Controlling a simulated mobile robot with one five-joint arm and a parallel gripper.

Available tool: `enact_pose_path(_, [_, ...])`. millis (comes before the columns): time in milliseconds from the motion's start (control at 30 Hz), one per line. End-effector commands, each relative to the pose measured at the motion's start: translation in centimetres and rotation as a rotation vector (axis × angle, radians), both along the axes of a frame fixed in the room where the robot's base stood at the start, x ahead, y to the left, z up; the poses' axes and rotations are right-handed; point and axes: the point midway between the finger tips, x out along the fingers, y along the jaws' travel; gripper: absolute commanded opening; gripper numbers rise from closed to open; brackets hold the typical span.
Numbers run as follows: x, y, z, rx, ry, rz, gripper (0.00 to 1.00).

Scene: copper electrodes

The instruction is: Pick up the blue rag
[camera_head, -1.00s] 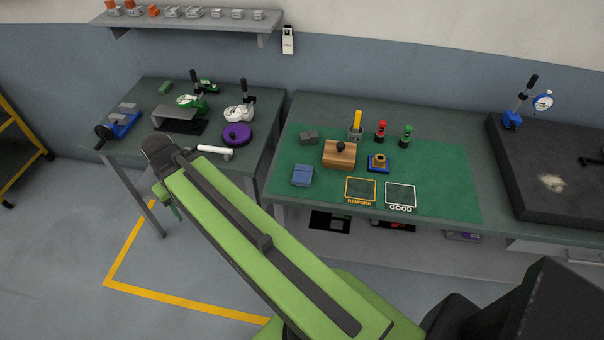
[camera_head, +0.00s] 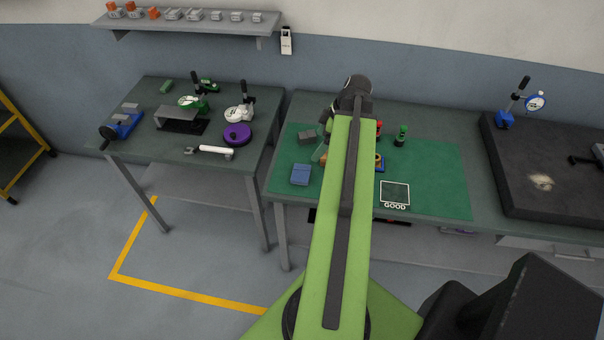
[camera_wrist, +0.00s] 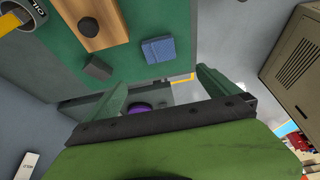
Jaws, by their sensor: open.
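The blue rag (camera_head: 301,174) is a folded, square-looking block lying flat on the left front part of the green mat (camera_head: 436,178). In the wrist view the rag (camera_wrist: 158,50) shows beyond and between my finger directions, clear of both fingers. My gripper (camera_wrist: 162,80) is open, its two green fingers spread wide with nothing between them. In the head view my arm reaches over the mat and mostly hides the gripper; the rag lies just left of the arm.
A wooden block (camera_wrist: 103,22) with a dark knob stands near the rag. A dark grey block (camera_head: 307,138) is behind it. A purple round thing (camera_head: 237,134) and a white-handled tool (camera_head: 212,150) lie on the left table.

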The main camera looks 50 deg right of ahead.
Motion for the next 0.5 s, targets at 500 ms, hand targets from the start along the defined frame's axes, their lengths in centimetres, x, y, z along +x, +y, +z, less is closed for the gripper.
enact_pose_path(500, [3.1,1.9,-10.2,0.0,0.002,-0.001,1.0])
